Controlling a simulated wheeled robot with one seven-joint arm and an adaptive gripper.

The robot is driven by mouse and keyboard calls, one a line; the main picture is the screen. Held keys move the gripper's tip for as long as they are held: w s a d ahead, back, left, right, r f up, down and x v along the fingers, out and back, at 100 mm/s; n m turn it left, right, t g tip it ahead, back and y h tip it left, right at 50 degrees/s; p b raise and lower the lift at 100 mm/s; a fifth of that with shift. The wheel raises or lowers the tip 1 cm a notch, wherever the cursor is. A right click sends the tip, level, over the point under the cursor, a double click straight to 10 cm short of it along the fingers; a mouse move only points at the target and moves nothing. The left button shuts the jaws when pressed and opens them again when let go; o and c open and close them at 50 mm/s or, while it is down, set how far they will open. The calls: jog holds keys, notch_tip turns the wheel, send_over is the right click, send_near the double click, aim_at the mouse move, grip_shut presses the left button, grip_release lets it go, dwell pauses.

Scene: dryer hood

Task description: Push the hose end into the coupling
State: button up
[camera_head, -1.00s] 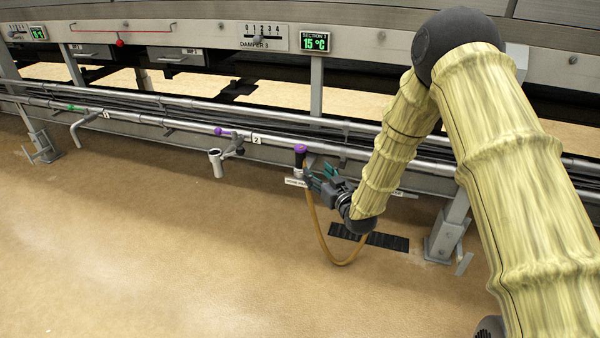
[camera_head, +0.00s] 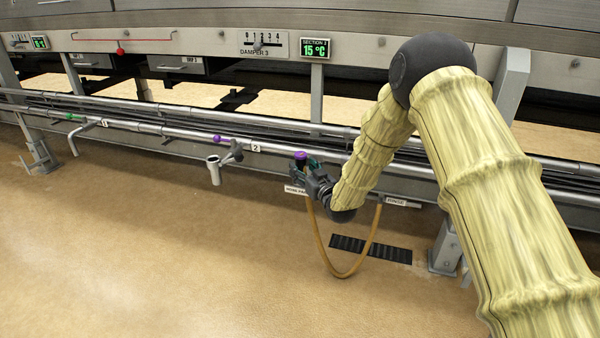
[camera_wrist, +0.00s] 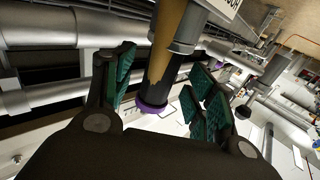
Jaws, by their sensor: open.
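The hose end (camera_head: 300,163) is dark with a purple ring and stands upright at a park holder with a white label. A tan hose (camera_head: 345,275) hangs from it in a loop toward the floor. In the wrist view the hose end (camera_wrist: 158,82) lies between my fingers, with a gap at the right finger pads. My gripper (camera_head: 309,172) is open at the hose end; in the wrist view its green pads (camera_wrist: 166,88) flank it. The grey cup-shaped coupling (camera_head: 214,171) hangs empty-looking on the rail to the left, near a purple-knobbed valve (camera_head: 218,138) and label 2.
A green-handled branch pipe (camera_head: 78,134) with label 1 is further left. Long steel rails (camera_head: 180,128) run behind. A RINSE label (camera_head: 396,202) and a floor grate (camera_head: 370,248) are at right. The floor in front is clear.

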aim_at(304, 157)
jog(key=shift+b+x, duration=0.35)
jog(key=shift+x, duration=0.85)
jog(key=shift+c, duration=0.3)
grip_shut()
jog(key=shift+r+p, duration=0.45)
jog(key=shift+r, duration=0.1)
notch_tip(304, 157, up, 3)
jog(key=shift+r+p, duration=0.1)
jog(key=shift+p, duration=0.85)
jog(key=s+d+p, duration=0.3)
jog(key=s+p, duration=0.1)
jog(key=s, duration=1.1)
jog(key=shift+s+r+p, duration=0.35)
